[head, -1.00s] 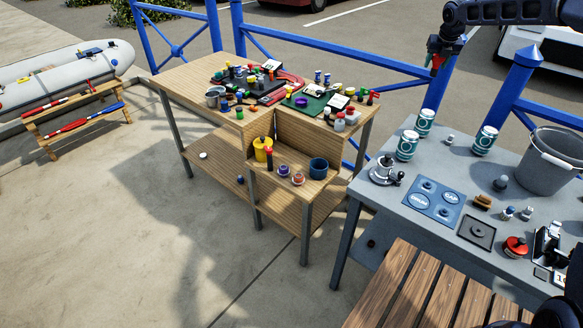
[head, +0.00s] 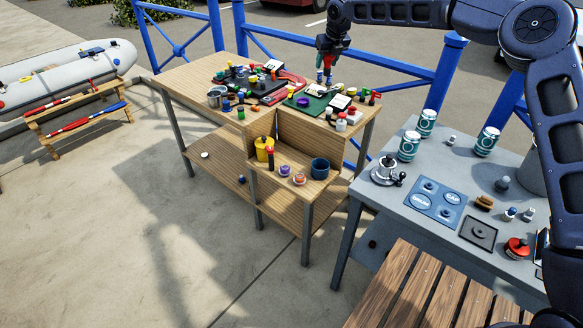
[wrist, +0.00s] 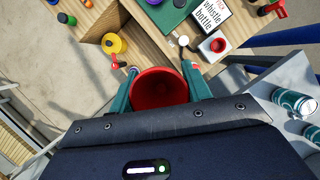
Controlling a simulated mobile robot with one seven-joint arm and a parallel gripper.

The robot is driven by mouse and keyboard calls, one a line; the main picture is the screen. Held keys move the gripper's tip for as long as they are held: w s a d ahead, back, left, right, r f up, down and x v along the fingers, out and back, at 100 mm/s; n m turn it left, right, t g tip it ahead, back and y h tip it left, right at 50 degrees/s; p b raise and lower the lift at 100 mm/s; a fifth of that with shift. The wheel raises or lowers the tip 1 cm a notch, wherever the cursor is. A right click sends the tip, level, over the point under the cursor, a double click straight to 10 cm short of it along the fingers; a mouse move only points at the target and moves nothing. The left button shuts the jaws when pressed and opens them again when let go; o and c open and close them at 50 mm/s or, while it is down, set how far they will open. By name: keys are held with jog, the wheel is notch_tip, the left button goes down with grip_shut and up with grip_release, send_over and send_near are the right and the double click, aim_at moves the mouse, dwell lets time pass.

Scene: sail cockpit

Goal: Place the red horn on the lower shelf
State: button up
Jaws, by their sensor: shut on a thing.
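My gripper (wrist: 158,84) is shut on the red horn (wrist: 160,90), whose round open bell faces the wrist camera between the green fingers. In the head view, my gripper (head: 326,74) is in the air over the right part of the wooden bench's cluttered top; the horn is too small to make out clearly there. A board low under the bench forms a lower shelf (head: 222,180), mostly bare, with a small white round thing (head: 205,155) near its left. A raised step (head: 290,165) above it holds a yellow pot (head: 264,148) and a blue cup (head: 320,168).
The bench top holds many small items, a green mat (head: 302,105) and a red-edged tray (head: 290,82). A grey table (head: 400,210) with cans (head: 408,146) stands to the right, with wooden slats (head: 420,285) in front. Blue railing (head: 400,65) runs behind. Open floor lies at the left front.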

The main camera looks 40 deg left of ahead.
jog(key=s+a+f+n, duration=0.1)
jog(key=s+a, duration=0.4)
jog(key=s, duration=0.2)
jog(key=f, duration=4.2)
jog(key=shift+d+f, duration=0.2)
jog(key=shift+f, duration=0.2)
jog(key=shift+f, duration=0.15)
jog(key=o, duration=1)
jog(key=shift+o, duration=0.2)
jog(key=shift+d+r, duration=0.1)
jog(key=shift+r, duration=0.35)
jog(key=v, duration=1.1)
jog(key=shift+d, duration=0.25)
jog(key=shift+w+r, duration=0.1)
jog(key=shift+r, duration=0.05)
